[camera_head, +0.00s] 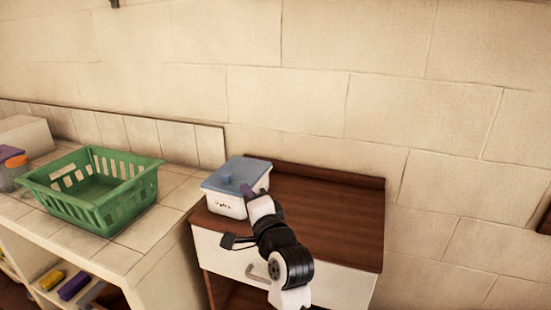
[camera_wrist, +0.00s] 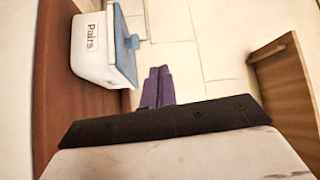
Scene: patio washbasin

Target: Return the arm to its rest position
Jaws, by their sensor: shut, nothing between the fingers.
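My gripper (camera_head: 249,190) is at the end of my white and black arm, over the brown wooden cabinet top (camera_head: 330,210). In the head view its purple fingers are in front of a white box with a blue lid (camera_head: 236,187), and I cannot tell the exact gap. In the wrist view the two purple fingers (camera_wrist: 157,88) lie side by side, shut and empty. The box (camera_wrist: 98,50), labelled "Pairs", shows to their left with its lid on. The fingers appear apart from it there.
A green basket (camera_head: 70,207) stands on the tiled counter (camera_head: 150,228) at left. Jars (camera_head: 15,170) stand at the far left. The cabinet has a white drawer front (camera_head: 335,287) with a handle. A pale block wall (camera_head: 330,60) is behind. The cabinet top's right side is bare.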

